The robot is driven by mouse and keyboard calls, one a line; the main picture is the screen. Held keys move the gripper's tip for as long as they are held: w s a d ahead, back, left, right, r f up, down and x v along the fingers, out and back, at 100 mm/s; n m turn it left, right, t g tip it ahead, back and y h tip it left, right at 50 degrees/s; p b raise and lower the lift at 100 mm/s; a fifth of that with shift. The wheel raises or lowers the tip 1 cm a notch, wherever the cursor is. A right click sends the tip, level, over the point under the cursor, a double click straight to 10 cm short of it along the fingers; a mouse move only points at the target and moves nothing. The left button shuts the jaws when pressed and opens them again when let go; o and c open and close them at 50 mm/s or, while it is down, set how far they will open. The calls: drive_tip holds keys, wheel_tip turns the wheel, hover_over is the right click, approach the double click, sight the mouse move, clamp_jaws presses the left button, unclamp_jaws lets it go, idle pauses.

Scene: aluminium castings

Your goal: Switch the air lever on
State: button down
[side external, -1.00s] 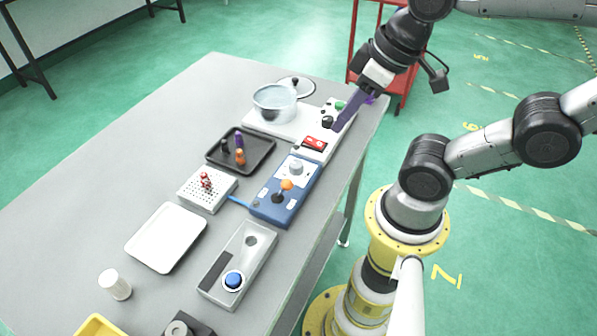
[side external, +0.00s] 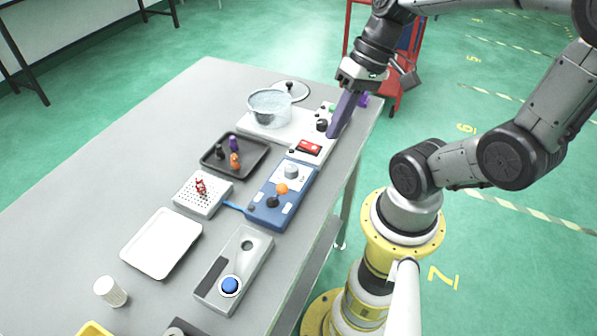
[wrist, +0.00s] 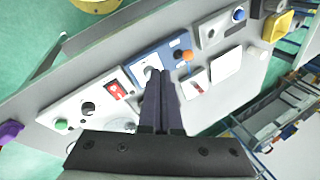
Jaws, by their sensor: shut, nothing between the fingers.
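A lever with an orange ball knob (side external: 281,188) stands on a blue control box (side external: 268,210) near the table's right edge. It also shows in the wrist view as an orange ball (wrist: 187,55) on the blue box (wrist: 143,58). A dark round part (side external: 272,202) sits beside the ball, and a pale round knob (side external: 291,171) is at the box's far end. My gripper (side external: 334,134) is shut and empty, with long dark purple fingers pointing down by the white panel, beyond the blue box. In the wrist view my fingertips (wrist: 157,73) overlap the pale knob's side of the box.
The white panel (side external: 285,128) carries a red switch (side external: 309,147), a black knob (side external: 321,125) and a glass pot (side external: 270,105). A black tray (side external: 208,163) with small pegs, a white perforated block (side external: 187,202) and a grey box with a blue button (side external: 229,286) stand nearby. The left tabletop is clear.

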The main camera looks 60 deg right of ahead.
approach(278, 194)
drive_tip(key=shift+s+d+f, duration=0.1)
drive_tip(key=shift+s+f, duration=0.05)
drive_tip(key=shift+f, duration=1.2)
drive_tip(key=shift+s+d+f, duration=0.1)
drive_tip(key=shift+f, duration=1.2)
drive_tip(key=shift+w, duration=0.1)
drive_tip(key=shift+w+r+g, duration=0.15)
drive_tip(key=shift+g, duration=0.15)
